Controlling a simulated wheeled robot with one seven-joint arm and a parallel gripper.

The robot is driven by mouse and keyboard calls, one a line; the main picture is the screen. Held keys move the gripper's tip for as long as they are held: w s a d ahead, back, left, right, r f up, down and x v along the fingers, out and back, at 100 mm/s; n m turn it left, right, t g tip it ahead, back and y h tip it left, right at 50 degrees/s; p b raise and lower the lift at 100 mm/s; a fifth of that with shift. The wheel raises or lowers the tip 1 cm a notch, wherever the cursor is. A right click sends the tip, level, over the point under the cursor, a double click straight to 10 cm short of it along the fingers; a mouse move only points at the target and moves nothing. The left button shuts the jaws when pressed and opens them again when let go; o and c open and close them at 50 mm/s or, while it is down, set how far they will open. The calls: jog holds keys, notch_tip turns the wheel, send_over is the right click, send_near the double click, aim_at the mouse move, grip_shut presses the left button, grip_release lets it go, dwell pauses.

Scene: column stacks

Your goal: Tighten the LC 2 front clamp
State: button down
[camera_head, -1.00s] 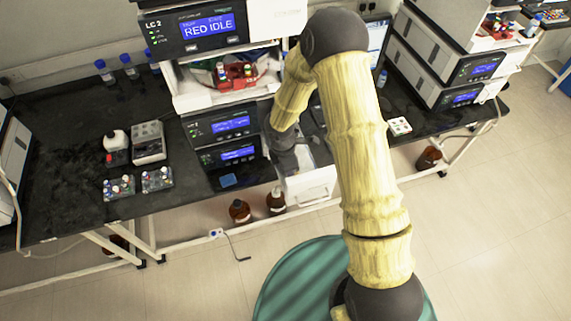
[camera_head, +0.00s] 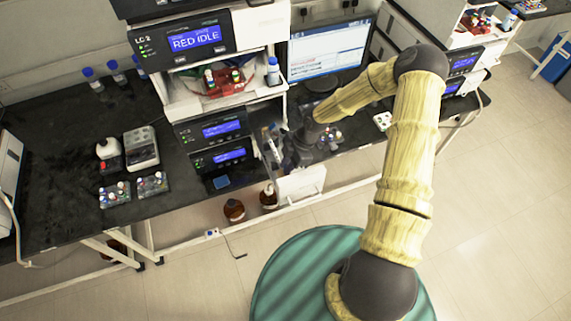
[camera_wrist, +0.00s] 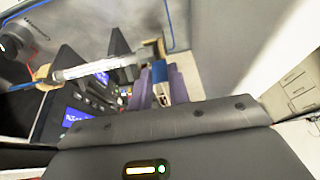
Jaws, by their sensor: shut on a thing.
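The LC 2 stack (camera_head: 183,40) stands at centre left in the head view, its top screen reading RED IDLE. My gripper (camera_head: 275,148) is low at the stack's right side, above a white panel (camera_head: 301,184). In the wrist view, my gripper (camera_wrist: 160,88) has purple fingers closed on a small blue and pale piece (camera_wrist: 159,72). Whether this is the front clamp I cannot tell. A silver column (camera_wrist: 88,69) with tan end pieces lies across the view, its right end close to the fingertips. The grip contact is partly hidden.
A monitor (camera_head: 330,48) stands behind my arm. A red bottle tray (camera_head: 219,84) sits in the stack's shelf. Vial racks (camera_head: 152,184) lie on the black bench at left. Brown bottles (camera_head: 234,210) stand below the bench. Blue tubing (camera_wrist: 171,28) runs near the column.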

jog(key=shift+d+y, duration=0.1)
jog(key=shift+y, duration=0.2)
jog(key=c, duration=1.3)
grip_release()
jog(key=b+v, duration=0.6)
jog(key=v, duration=1.1)
jog(key=shift+w+r, duration=0.15)
jog(key=shift+w, duration=0.05)
